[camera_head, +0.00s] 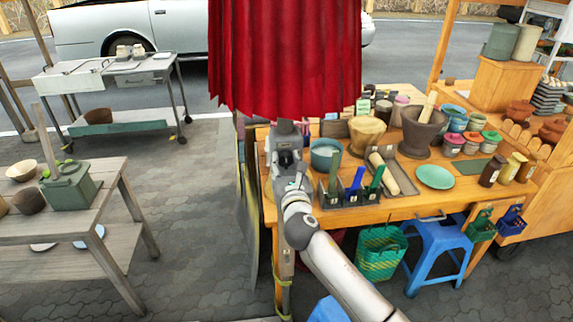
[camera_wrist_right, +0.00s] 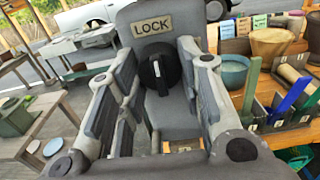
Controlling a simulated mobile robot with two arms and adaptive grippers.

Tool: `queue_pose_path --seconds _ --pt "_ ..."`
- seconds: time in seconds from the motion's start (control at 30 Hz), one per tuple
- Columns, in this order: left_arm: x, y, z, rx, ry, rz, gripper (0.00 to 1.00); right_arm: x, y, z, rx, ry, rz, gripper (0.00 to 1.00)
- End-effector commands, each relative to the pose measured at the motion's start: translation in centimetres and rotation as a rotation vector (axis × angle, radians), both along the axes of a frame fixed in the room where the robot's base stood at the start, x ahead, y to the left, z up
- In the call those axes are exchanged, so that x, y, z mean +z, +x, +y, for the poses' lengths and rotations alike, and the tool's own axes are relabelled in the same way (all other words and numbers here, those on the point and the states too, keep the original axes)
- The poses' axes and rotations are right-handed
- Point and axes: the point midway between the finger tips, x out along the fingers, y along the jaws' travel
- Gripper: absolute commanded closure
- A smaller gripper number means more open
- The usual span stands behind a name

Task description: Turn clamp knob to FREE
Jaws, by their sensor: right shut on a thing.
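The clamp (camera_head: 285,133) is a grey block on the post under the red umbrella, at the front left corner of the wooden stall table. In the right wrist view, its black round knob (camera_wrist_right: 158,68) has a raised grip bar standing roughly upright. A LOCK plate (camera_wrist_right: 152,25) is directly above it. A smaller pale plate (camera_wrist_right: 183,146) lies below, its text unreadable. My left gripper is not in view.
The red umbrella (camera_head: 285,55) hangs just above the clamp. The stall table (camera_head: 350,215) holds a tool rack (camera_head: 350,197), a teal bowl (camera_head: 325,154) and a mortar (camera_head: 421,132) to the right. A grey table (camera_head: 100,205) stands left, with open paving between.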

Motion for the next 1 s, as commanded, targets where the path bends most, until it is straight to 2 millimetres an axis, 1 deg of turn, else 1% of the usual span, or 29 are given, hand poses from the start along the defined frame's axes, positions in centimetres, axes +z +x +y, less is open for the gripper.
queue_pose_path --seconds 0.27,0.43,0.67,1.0 --pt "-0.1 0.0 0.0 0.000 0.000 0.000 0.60 0.0 0.0 0.0 0.001 0.033 0.005 0.90" --pt "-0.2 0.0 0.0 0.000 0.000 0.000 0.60 -0.1 0.0 0.0 0.001 0.112 0.016 0.90" --pt "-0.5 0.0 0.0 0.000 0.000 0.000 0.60 -0.1 0.0 0.0 0.001 0.297 0.041 0.90" --pt "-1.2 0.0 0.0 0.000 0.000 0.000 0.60 -0.1 0.0 0.0 -0.001 0.619 0.088 0.90"
